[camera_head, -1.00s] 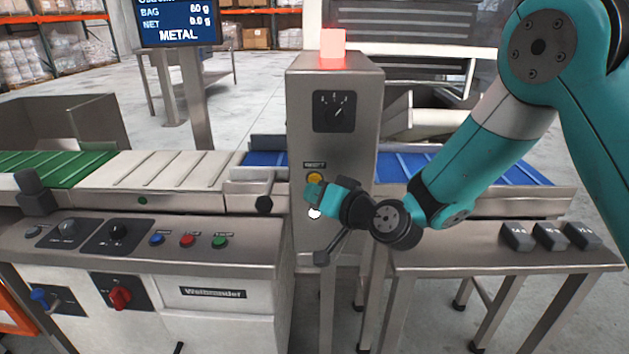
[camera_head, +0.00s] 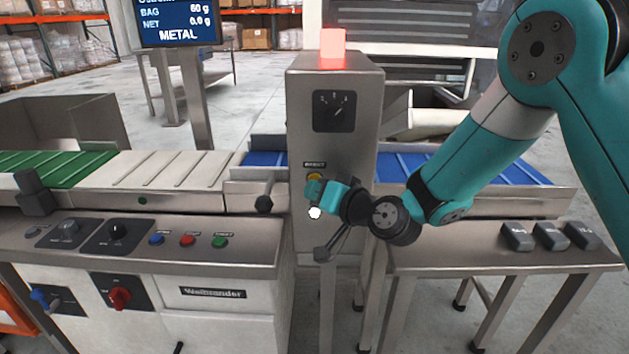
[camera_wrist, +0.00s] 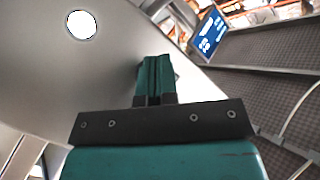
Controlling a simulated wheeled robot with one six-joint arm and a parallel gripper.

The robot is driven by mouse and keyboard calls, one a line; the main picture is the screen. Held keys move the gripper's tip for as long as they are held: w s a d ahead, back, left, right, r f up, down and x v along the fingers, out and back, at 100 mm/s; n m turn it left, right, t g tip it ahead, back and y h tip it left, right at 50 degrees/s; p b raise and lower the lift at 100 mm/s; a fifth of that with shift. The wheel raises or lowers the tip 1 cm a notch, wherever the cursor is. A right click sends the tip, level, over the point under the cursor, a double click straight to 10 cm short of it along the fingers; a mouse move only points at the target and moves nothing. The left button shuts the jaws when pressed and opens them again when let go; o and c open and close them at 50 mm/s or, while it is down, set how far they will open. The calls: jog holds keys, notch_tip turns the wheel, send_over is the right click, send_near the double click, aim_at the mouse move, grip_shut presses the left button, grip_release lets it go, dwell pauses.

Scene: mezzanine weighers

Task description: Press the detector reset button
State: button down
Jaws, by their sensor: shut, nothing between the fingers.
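The detector cabinet (camera_head: 345,85) is a grey metal post with a lit red lamp (camera_head: 333,45) on top and a black dial panel (camera_head: 334,111). A yellow button (camera_head: 315,176) sits on its front under a small label that I cannot read surely. A white round button (camera_head: 315,213) is lower down; a white disc (camera_wrist: 81,25) shows at upper left in the wrist view. My gripper (camera_head: 315,188) has teal fingers shut and empty, in front of the cabinet between the two buttons. It partly covers the yellow button; I cannot tell whether it touches the face.
A screen (camera_head: 178,22) reads METAL. A conveyor (camera_head: 180,170) runs behind. A control panel (camera_head: 140,240) with knobs and coloured buttons stands at left. Several dark weights (camera_head: 550,236) lie on a side table (camera_head: 470,250) at right. A lever (camera_head: 325,250) is below my gripper.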

jog(key=shift+w, duration=0.4)
dwell(0.5)
dwell(0.3)
jog(key=shift+s+b, duration=0.4)
jog(key=shift+s, duration=0.45)
jog(key=s+b, duration=0.1)
jog(key=s, duration=0.4)
jog(key=shift+a+b, duration=0.1)
jog(key=shift+b, duration=0.25)
jog(key=shift+r, duration=0.1)
